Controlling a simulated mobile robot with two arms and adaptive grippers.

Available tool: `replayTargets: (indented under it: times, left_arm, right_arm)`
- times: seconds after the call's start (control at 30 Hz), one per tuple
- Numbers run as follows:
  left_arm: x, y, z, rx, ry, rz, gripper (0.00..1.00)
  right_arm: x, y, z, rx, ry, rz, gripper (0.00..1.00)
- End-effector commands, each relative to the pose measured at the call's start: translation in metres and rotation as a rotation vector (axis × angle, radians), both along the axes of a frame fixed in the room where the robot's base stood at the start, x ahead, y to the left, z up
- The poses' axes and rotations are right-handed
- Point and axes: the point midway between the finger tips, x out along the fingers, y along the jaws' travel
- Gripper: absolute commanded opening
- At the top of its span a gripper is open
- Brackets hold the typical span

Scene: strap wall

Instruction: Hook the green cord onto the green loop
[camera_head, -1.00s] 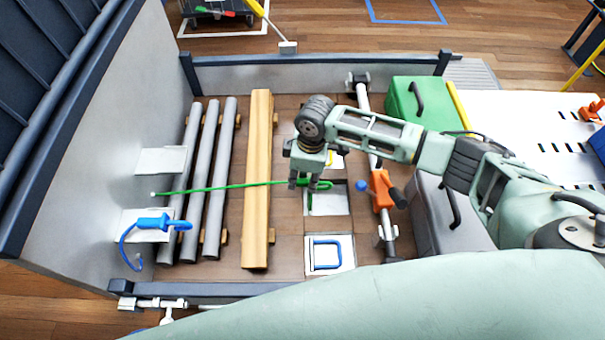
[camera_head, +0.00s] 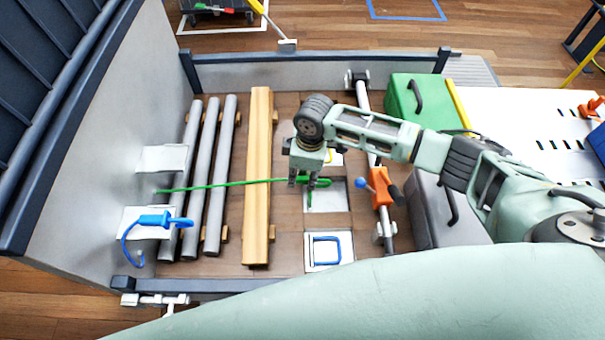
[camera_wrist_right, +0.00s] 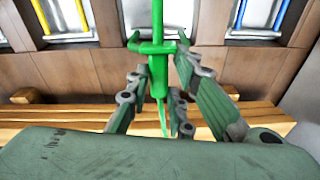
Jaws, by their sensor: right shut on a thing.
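My right gripper (camera_head: 303,183) is shut on the green hook end (camera_wrist_right: 158,78) of the green cord (camera_head: 225,185). The cord runs taut from the left wall, over the grey pipes and the wooden beam, to the gripper. The green loop (camera_head: 310,198) is on a white plate (camera_head: 338,198) just below and beside the fingertips. In the right wrist view the hook end, with its crosspiece, stands between the fingers and lines up with green at the top. I cannot tell whether hook and loop touch or are linked. My left gripper is not in view.
A blue loop (camera_head: 326,253) sits on a nearer plate. A blue hook (camera_head: 155,220) hangs at the left wall. An orange clamp (camera_head: 381,187) with a blue knob is on a rail right of the plates. Grey and green boxes (camera_head: 420,95) stand farther right.

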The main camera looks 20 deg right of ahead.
Motion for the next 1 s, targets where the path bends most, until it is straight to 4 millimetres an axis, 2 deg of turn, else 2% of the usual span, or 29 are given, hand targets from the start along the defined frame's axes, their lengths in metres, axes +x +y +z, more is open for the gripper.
replayTargets:
  times: [0.17,0.57,1.0]
  left_arm:
    - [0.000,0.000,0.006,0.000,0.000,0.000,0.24]
    - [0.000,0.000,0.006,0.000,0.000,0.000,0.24]
    - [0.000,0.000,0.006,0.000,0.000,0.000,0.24]
  right_arm:
    - [0.000,-0.001,0.001,-0.005,0.003,-0.002,0.00]
    - [0.000,0.000,-0.001,-0.005,0.003,-0.002,0.00]
    - [0.005,0.014,-0.001,-0.005,0.001,-0.002,0.00]
